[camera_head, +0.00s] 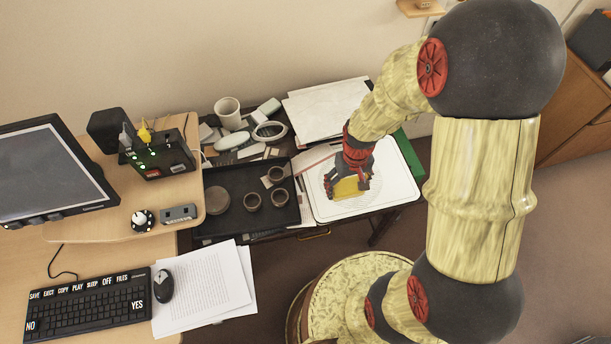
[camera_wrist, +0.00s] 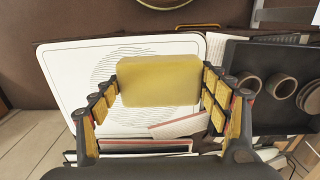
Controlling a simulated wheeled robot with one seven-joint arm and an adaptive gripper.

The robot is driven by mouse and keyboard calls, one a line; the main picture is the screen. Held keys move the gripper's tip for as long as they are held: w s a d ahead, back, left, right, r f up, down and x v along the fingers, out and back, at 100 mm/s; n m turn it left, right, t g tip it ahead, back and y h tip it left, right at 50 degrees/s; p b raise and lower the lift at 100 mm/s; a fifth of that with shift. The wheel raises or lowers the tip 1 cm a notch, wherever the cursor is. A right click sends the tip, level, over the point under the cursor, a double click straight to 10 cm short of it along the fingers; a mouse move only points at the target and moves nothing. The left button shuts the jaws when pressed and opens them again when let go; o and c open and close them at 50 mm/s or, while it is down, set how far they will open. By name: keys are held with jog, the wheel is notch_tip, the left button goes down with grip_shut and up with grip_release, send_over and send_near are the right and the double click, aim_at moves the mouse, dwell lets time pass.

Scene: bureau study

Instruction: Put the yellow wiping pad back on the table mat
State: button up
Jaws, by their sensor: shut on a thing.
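The yellow wiping pad (camera_wrist: 160,82) is a rounded block held between the two fingers of my gripper (camera_wrist: 160,88). It also shows in the head view (camera_head: 346,188), partly covered by my gripper (camera_head: 348,180). The table mat (camera_head: 396,180) is white with a dark rim and a pattern of thin curved lines. It lies on the low table at the right of the black tray. In the wrist view the pad is over the mat (camera_wrist: 68,75) and hides part of its pattern. I cannot tell whether the pad touches the mat.
A black tray (camera_head: 224,177) with several brown round cups stands left of the mat. Papers (camera_head: 325,108) lie behind the mat, and a white mug (camera_head: 228,112) with clutter stands at the back left. The desk with monitor (camera_head: 45,170) and keyboard (camera_head: 88,305) is further left.

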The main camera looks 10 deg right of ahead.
jog(key=w+a+f+b, duration=0.3)
jog(key=w+f, duration=0.2)
jog(key=w, duration=0.3)
jog(key=b, duration=0.1)
send_over(320, 179)
jog(key=f, duration=0.4)
jog(key=shift+s+d, duration=0.2)
jog(key=shift+s, duration=0.1)
jog(key=shift+w+f, duration=0.15)
jog(key=shift+f, duration=0.1)
jog(key=shift+w+a+f+b, duration=0.15)
jog(key=shift+f+b, duration=0.4)
jog(key=shift+f, duration=0.3)
jog(key=shift+w+d+f+b, duration=0.1)
jog(key=shift+f+b, duration=0.45)
jog(key=shift+f, duration=0.25)
jog(key=shift+f, duration=0.2)
jog(key=o, duration=1.3)
jog(key=shift+r, duration=0.15)
